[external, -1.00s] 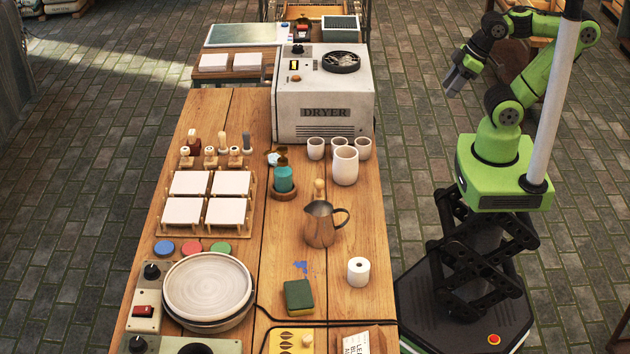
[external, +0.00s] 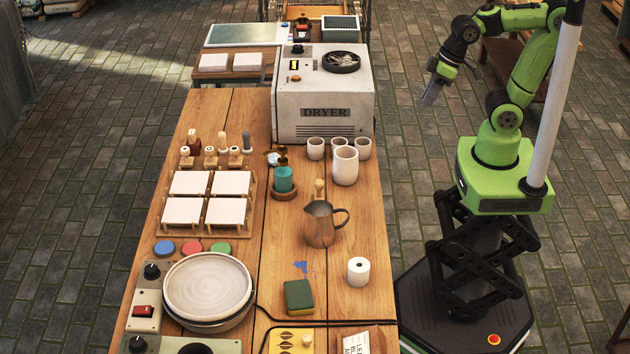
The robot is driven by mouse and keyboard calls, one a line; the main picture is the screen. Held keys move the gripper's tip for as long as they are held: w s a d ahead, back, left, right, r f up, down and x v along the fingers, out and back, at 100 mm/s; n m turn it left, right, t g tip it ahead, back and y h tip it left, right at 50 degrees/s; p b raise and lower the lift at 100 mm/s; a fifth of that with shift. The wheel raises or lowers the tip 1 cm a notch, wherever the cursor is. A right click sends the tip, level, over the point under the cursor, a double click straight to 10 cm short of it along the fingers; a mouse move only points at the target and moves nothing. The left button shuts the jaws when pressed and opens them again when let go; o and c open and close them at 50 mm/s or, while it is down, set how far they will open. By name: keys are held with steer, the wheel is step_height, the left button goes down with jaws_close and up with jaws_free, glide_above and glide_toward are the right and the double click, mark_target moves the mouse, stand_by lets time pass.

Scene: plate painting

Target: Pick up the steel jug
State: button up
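The steel jug (external: 319,226) stands upright on the wooden table, right of the middle, with its dark handle on the right side and its spout on the left. My gripper (external: 429,98) hangs in the air beyond the table's right edge, to the right of the dryer. It points downward and is well apart from the jug. It is small and seen from the side, so I cannot tell how far its fingers are apart. I see nothing held in it.
White cups (external: 345,166) stand behind the jug, near the dryer (external: 322,105). A teal jar (external: 284,180) and a wooden-knobbed tool (external: 319,188) are close behind it. The table's right strip beside the jug is clear.

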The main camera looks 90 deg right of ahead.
steer(key=w+a+f+m+g+y+b, duration=0.2)
steer(key=w+a+f+m+y, duration=0.35)
steer(key=w+f, duration=0.55)
steer(key=w+a+f+m+g+y+b, duration=0.1)
steer(key=w+a+f+m+y+b, duration=0.35)
steer(key=w+f, duration=0.65)
steer(key=shift+m+y, duration=0.4)
steer(key=shift+y, duration=0.1)
steer(key=f, duration=0.7)
steer(key=shift+s+a+f+b, duration=0.2)
steer(key=shift+b, duration=0.1)
steer(key=x, duration=0.3)
steer(key=shift+w+r+b, duration=0.1)
steer(key=shift+r+b, duration=0.1)
steer(key=shift+b, duration=0.15)
steer(key=shift+r, duration=0.1)
steer(key=shift+c, duration=0.9)
jaws_close()
